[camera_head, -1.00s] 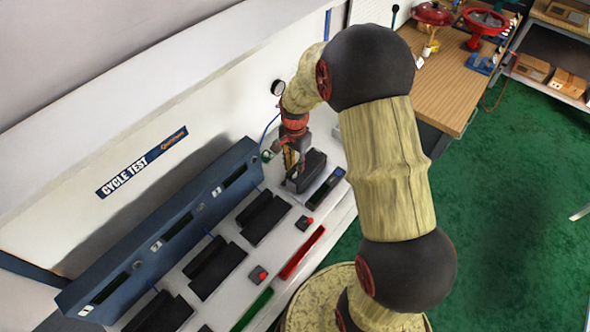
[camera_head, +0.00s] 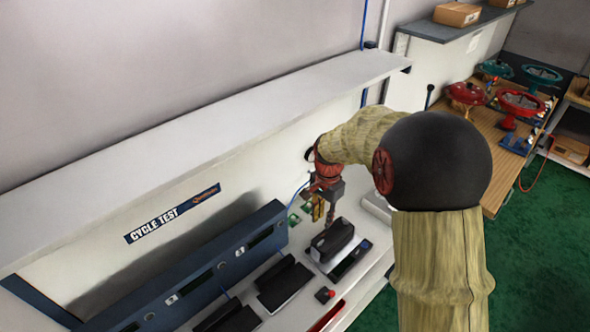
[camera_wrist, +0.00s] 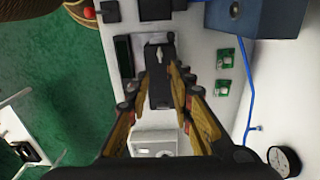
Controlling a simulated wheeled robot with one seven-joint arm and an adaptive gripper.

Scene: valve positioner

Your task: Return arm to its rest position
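My gripper (camera_head: 325,215) hangs over the white bench in the head view, above the black device (camera_head: 332,238). In the wrist view my gripper (camera_wrist: 166,82) has its two fingers apart, with nothing held between them. The black device (camera_wrist: 158,92) shows below and between the fingers, with a small silver part on its top end. My arm is bent at the elbow and reaches in from the right of the head view.
A blue console (camera_head: 205,275) runs along the bench under a white shelf (camera_head: 200,150). A white box (camera_wrist: 153,143) and a pressure gauge (camera_wrist: 283,160) are close to my gripper. A wooden table (camera_head: 497,190) with red and teal valves stands right. Green floor (camera_head: 540,235) is open.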

